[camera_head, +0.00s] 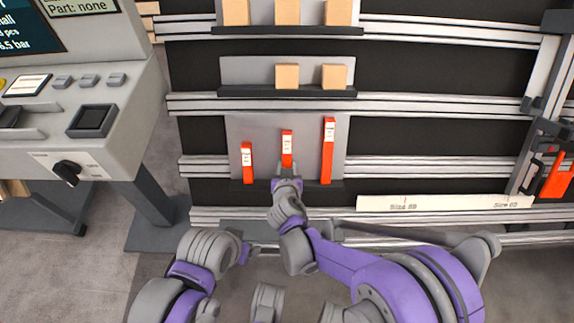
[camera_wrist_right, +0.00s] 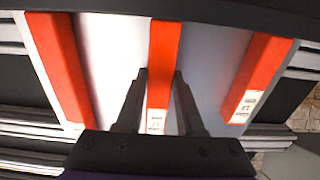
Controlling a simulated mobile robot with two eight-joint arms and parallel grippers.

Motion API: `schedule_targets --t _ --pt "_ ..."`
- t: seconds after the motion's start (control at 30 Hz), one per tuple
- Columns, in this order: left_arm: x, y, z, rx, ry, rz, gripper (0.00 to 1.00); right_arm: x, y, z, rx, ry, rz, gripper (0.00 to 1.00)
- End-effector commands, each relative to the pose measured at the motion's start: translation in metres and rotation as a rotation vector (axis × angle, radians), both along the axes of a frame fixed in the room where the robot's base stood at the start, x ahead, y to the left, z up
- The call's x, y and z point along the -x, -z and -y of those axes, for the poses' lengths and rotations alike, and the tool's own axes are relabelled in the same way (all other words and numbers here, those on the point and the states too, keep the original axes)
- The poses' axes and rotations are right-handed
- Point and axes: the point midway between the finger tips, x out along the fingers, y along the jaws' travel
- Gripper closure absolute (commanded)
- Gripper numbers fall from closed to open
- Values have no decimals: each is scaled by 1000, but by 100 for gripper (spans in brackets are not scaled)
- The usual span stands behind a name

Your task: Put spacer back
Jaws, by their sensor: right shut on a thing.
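Three red spacers with white labels stand upright against a grey back plate (camera_head: 256,128) on the rack. The middle spacer (camera_head: 287,148) lies between a shorter left one (camera_head: 247,165) and a taller right one (camera_head: 327,152). My right gripper (camera_head: 286,166) is shut on the middle spacer, which also shows in the right wrist view (camera_wrist_right: 165,50) between the dark fingers. The gripper hides its lower end, so I cannot tell if it touches the dark ledge (camera_head: 240,187). My left arm is low in the head view; its gripper (camera_head: 255,249) is small and partly hidden.
Wooden blocks (camera_head: 287,76) sit on shelves above. A control console (camera_head: 80,110) stands at the left. A red-handled clamp (camera_head: 555,176) is on the rail at the right. A white size scale (camera_head: 440,202) runs along the lower rail.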

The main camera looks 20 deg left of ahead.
Motion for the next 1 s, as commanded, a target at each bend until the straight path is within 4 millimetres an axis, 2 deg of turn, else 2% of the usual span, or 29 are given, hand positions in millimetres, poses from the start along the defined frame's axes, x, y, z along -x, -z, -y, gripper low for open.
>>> schedule_targets --t 0.07,0.1,0.27,0.3,0.67,1.0 --pt "0 0 0 0 0 0 28 0 0 0 0 0 0 100" --pt "0 0 0 0 0 0 28 0 0 0 0 0 0 60" --pt "0 0 0 0 0 0 28 0 0 0 0 0 0 31" --pt "0 0 0 0 0 0 28 0 0 0 0 0 0 28" --pt "0 -1 0 0 0 0 28 6 -3 2 0 0 0 28" --pt "3 -16 0 0 0 -1 28 60 -35 16 0 -2 0 28"
